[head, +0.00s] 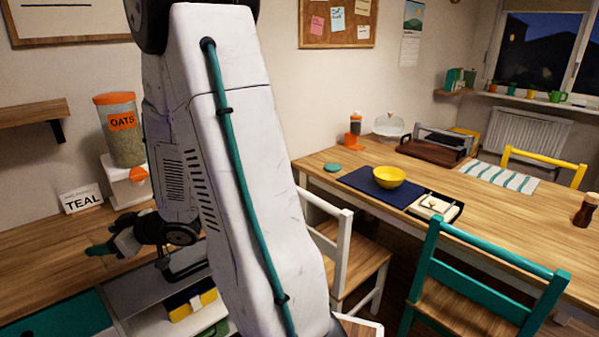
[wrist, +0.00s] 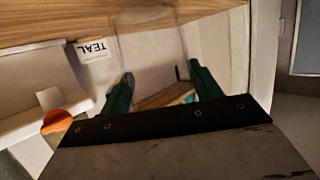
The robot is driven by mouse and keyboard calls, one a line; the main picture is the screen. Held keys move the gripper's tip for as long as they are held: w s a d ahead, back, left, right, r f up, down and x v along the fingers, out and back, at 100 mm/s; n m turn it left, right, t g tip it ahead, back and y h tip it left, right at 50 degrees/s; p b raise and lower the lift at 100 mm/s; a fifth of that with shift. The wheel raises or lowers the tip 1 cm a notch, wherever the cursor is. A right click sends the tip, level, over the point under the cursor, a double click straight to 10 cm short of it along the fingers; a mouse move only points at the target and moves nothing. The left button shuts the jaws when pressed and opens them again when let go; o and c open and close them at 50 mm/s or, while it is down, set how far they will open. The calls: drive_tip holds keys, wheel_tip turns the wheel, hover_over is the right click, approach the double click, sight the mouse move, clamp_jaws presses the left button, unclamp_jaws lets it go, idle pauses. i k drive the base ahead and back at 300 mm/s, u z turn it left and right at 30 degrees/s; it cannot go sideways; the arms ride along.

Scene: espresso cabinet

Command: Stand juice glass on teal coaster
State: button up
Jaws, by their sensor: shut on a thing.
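My gripper (wrist: 163,88) has its two teal fingers on either side of a clear juice glass (wrist: 148,45) in the wrist view and is shut on it. The glass is see-through and its outline is faint. In the head view my gripper (head: 97,248) is at the left, over the wooden counter by the cabinet; I cannot make out the glass there. A round teal disc, which looks like the teal coaster (head: 333,168), lies flat on the dining table, left of a navy mat. Nothing stands on it. My arm fills the middle of the head view.
A card reading TEAL (head: 82,200) and an oats dispenser (head: 123,140) stand on the counter (head: 30,250). The dining table holds a yellow bowl (head: 389,176) on the navy mat (head: 360,185) and a jar with orange parts (head: 355,124). White (head: 345,255) and teal (head: 490,260) chairs flank the table's near edge.

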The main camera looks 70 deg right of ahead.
sight(333, 170)
drive_tip(key=u, duration=1.25)
drive_tip(key=i, duration=0.95)
drive_tip(key=z, duration=3.55)
drive_tip(key=i, duration=0.5)
drive_tip(key=u, duration=0.05)
